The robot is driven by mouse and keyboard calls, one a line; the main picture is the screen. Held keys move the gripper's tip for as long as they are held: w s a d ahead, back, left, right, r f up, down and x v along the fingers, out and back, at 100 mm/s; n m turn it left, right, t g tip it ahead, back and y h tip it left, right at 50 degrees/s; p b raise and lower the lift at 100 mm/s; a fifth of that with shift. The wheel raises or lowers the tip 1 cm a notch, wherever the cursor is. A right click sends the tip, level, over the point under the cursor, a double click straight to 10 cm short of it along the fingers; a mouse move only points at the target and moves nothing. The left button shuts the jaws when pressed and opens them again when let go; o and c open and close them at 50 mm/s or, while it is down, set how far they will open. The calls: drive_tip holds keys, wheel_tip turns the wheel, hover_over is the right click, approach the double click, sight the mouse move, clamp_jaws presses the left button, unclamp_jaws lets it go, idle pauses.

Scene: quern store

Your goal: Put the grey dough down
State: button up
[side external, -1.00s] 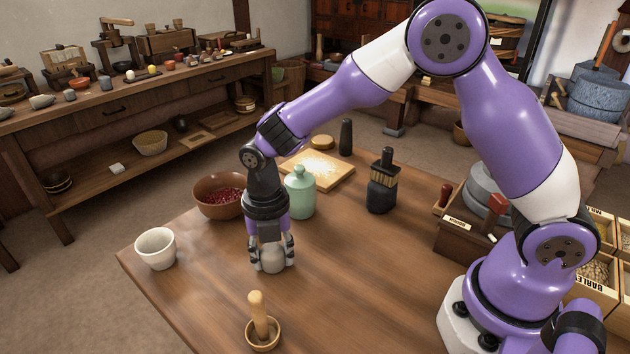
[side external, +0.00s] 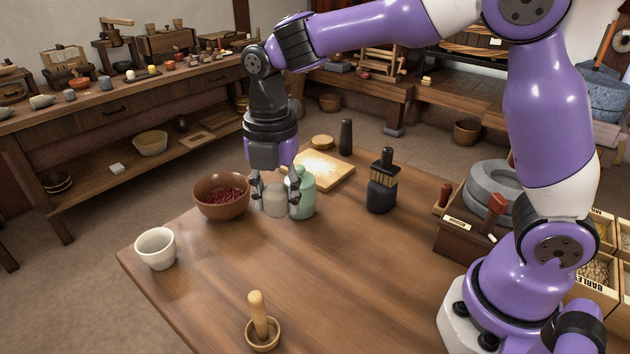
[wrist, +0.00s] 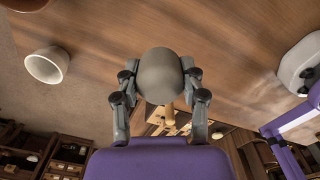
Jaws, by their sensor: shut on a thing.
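The grey dough (side external: 275,201) is a smooth, rounded grey lump. My gripper (side external: 276,194) points down and is shut on it, with a finger on either side. It appears held above the wooden table (side external: 220,285), in front of the green lidded jar (side external: 302,196), partly covering it. In the wrist view the dough (wrist: 160,74) sits between the fingertips of my gripper (wrist: 160,88). The exact gap beneath the dough cannot be told.
A brown bowl of red beans (side external: 222,196) stands left of the gripper. The table's middle is clear.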

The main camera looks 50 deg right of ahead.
drive_tip(key=s+d+r+m, duration=0.2)
drive_tip(key=d+r+m, duration=0.1)
drive_tip(key=m, duration=0.8)
drive_tip(key=s+d+r+m, duration=0.2)
drive_tip(key=d+m, duration=0.3)
drive_tip(key=m, duration=0.7)
drive_tip(key=shift+d+r+m, duration=0.3)
drive_tip(key=shift+r, duration=0.25)
drive_tip(key=w+a+f+n, duration=0.1)
drive_tip(key=a+f+n, duration=0.1)
drive_tip(key=n, duration=0.6)
drive_tip(key=w+a+f+n, duration=0.1)
drive_tip(key=a+n, duration=0.3)
drive_tip(key=n, duration=0.5)
drive_tip(key=w+a+f+n, duration=0.2)
drive_tip(key=a+f+n, duration=0.1)
drive_tip(key=n, duration=0.5)
drive_tip(key=shift+a+f, duration=0.25)
drive_tip(key=shift+f, duration=0.15)
drive_tip(key=n, duration=0.1)
drive_tip(key=a+n, duration=0.1)
drive_tip(key=n, duration=0.1)
drive_tip(key=shift+w+f, duration=0.15)
drive_tip(key=shift+f, duration=0.2)
